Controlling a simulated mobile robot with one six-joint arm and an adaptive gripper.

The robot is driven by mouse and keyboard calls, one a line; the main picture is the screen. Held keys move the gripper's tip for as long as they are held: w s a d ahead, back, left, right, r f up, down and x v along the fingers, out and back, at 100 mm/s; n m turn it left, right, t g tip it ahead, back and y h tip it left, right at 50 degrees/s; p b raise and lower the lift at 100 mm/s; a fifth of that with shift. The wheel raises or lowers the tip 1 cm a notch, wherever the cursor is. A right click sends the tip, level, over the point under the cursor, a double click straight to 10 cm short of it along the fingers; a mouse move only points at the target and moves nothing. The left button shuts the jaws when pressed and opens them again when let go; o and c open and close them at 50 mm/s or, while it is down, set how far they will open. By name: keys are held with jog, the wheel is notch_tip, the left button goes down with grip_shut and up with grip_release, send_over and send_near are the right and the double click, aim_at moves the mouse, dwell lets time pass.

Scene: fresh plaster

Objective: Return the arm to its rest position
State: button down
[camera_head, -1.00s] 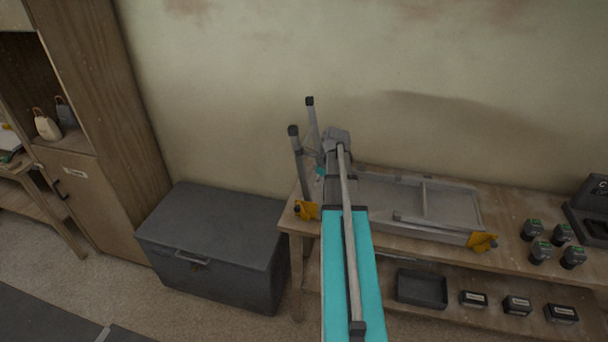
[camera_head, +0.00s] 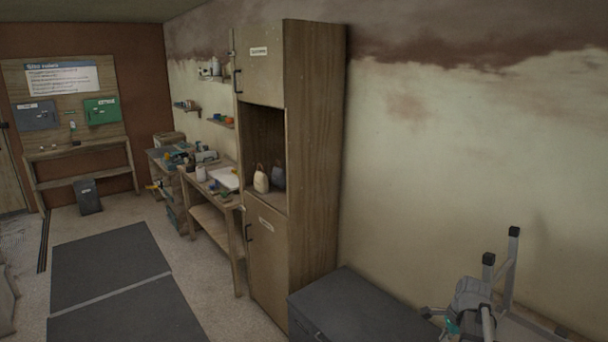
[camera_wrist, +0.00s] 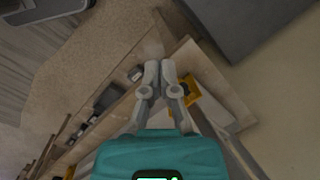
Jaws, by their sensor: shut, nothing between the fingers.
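My gripper (camera_wrist: 159,68) shows in the wrist view with its two grey fingers close together and nothing held between them. It points down past the wooden bench edge, with a yellow corner bracket (camera_wrist: 187,88) just beside the fingers in the picture. I cannot tell whether they touch. In the head view, part of my arm (camera_head: 472,300) shows at the lower right, in front of the plaster wall.
A dark grey chest (camera_head: 358,308) stands left of my arm, and it also fills the wrist view's top right (camera_wrist: 245,22). Beyond it are a tall wooden cabinet (camera_head: 312,150) and a cluttered workbench (camera_head: 207,190). Dark floor mats (camera_head: 110,265) lie at the left.

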jog(key=s+a+f+n+b, duration=0.2)
jog(key=a+n, duration=0.4)
jog(key=a, duration=0.2)
jog(key=s+a+f+n+g+h+b, duration=0.1)
jog(key=s+a+f+n, duration=0.1)
jog(key=a+n, duration=0.4)
jog(key=s+a+f+n+b, duration=0.2)
jog(key=s+a+n, duration=0.1)
jog(key=a+n, duration=0.4)
jog(key=a, duration=0.3)
jog(key=shift+f+h+b, duration=0.25)
jog(key=shift+h+b, duration=0.05)
jog(key=shift+b, duration=0.05)
